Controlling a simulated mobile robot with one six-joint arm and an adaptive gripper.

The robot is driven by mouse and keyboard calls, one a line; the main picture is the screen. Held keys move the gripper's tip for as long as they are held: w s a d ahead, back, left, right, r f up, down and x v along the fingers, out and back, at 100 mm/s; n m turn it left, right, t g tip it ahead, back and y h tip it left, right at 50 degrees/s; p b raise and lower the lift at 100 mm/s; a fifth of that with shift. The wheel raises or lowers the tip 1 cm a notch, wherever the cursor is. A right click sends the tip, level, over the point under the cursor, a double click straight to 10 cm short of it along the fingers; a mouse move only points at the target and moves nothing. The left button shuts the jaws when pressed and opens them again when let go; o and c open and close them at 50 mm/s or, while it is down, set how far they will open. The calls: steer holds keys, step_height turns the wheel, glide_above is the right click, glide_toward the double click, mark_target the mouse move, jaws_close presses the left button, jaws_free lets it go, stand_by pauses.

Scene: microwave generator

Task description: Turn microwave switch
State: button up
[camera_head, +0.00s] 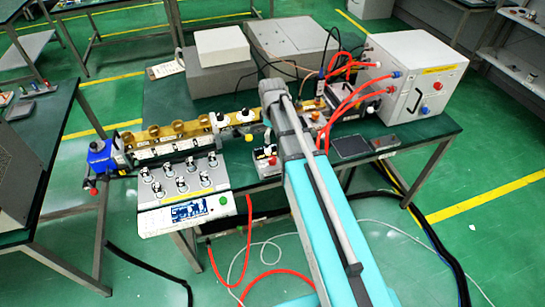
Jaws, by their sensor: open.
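No part is clearly marked as the microwave switch, and I cannot tell which control it is. A control box (183,190) with several black-and-white knobs and a lit display (190,209) stands at the table's front left. A small box with a red button (271,160) sits right of it, beside my arm. A white cabinet (425,75) with a black handle, a red knob (424,111) and a blue knob (419,88) stands at the back right. My teal and grey arm reaches over the table's front edge towards its middle. My gripper cannot be made out.
A brass and white waveguide line (185,143) runs along the dark green table (215,102). Grey boxes (222,78) stand behind it. Red hoses (352,101) run near the white cabinet. A dark flat panel (350,147) lies right of my arm. Cables cross the floor below.

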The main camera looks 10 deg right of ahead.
mark_target(272, 158)
steer(key=shift+f, duration=0.1)
stand_by(0.4)
step_height(272, 158, down, 14)
steer(key=b, duration=1.4)
steer(key=shift+r, duration=0.2)
jaws_close()
stand_by(0.5)
